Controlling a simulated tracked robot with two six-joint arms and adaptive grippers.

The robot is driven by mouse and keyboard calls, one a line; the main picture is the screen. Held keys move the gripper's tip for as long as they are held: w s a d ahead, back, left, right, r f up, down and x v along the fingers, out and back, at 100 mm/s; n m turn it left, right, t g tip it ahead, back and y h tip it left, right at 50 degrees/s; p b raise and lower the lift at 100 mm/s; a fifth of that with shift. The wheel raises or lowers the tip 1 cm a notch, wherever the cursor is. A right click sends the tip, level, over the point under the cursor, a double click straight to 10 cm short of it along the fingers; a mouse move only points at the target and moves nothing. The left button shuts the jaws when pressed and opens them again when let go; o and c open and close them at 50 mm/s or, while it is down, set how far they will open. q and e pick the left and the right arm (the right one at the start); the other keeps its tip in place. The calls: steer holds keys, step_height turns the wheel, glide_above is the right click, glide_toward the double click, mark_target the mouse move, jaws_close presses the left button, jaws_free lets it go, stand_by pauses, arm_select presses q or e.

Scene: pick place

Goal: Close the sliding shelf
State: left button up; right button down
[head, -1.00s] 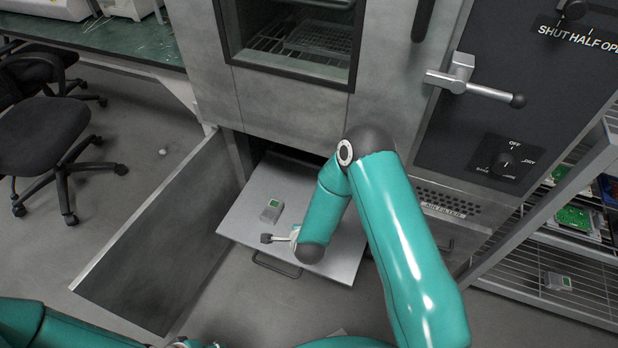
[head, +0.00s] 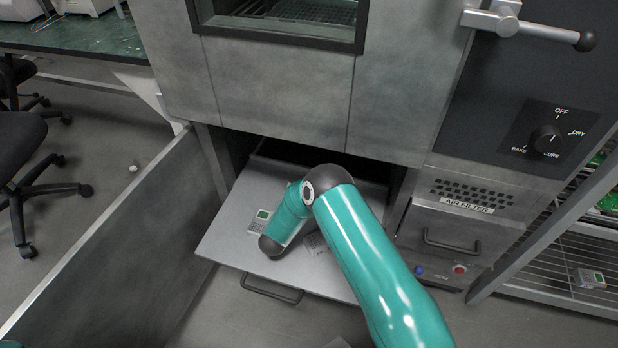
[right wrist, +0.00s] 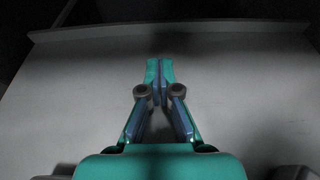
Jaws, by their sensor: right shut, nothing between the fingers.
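The sliding shelf (head: 222,243) is a flat grey metal tray, pulled out of the low opening of the oven cabinet. A dark bar handle (head: 271,291) is on its front edge. My right arm reaches over the shelf, and its links hide part of the surface. In the right wrist view my right gripper (right wrist: 160,77) is shut and empty over the shelf surface (right wrist: 75,105), pointing at the raised edge across the top. I cannot tell if the fingers touch the shelf. My left gripper is not in view.
A small grey device with a green screen (head: 261,221) lies on the shelf, left of my arm. An open door panel (head: 110,250) stands left of the shelf. The air filter drawer (head: 455,238) is to the right, with a wire rack (head: 545,270) beyond it.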

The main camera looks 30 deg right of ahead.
steer(key=x, duration=0.3)
steer(key=b+x, duration=0.1)
steer(key=x, duration=0.2)
steer(key=b+x, duration=0.1)
steer(key=x, duration=0.2)
steer(key=shift+w+r, duration=0.1)
steer(key=shift+r, duration=0.25)
arm_select(q)
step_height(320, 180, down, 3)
steer(key=shift+b, duration=0.3)
arm_select(e)
steer(key=shift+w+d, duration=0.25)
steer(key=shift+d, duration=0.05)
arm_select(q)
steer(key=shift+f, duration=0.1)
arm_select(e)
steer(key=shift+d, duration=0.1)
